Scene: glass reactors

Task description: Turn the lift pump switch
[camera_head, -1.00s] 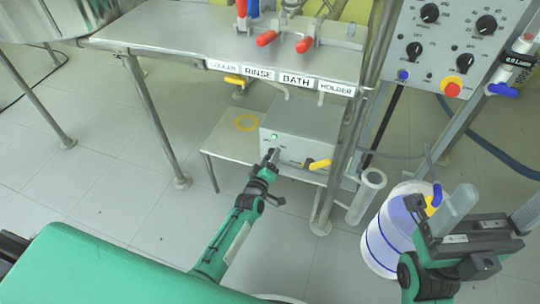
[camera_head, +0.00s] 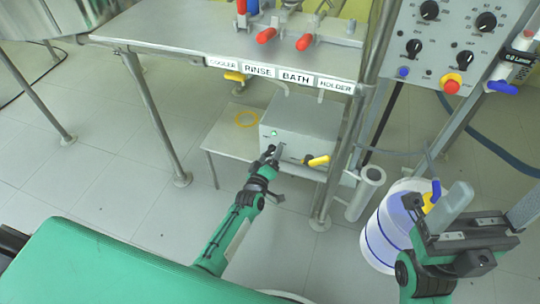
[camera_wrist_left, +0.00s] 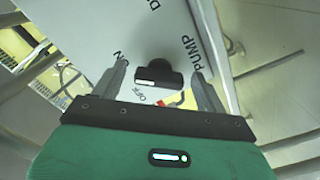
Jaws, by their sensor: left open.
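The lift pump box (camera_head: 302,122) is a light grey box on a low shelf under the bench, with a green light on its front. In the left wrist view its panel (camera_wrist_left: 135,45) shows the word PUMP and a black switch knob (camera_wrist_left: 158,73). My left gripper (camera_head: 277,150) is at the front of the box. In the wrist view the left gripper (camera_wrist_left: 160,82) is open, with one finger on each side of the knob and gaps between. My right gripper (camera_head: 485,215) is at the right, with its fingers apart, away from the box.
A yellow-handled valve (camera_head: 317,161) sticks out at the box's front right. The bench (camera_head: 180,45) with red-handled valves is above. A white and blue container (camera_head: 385,235) stands on the floor by my right gripper. A control panel (camera_head: 440,50) is at the upper right.

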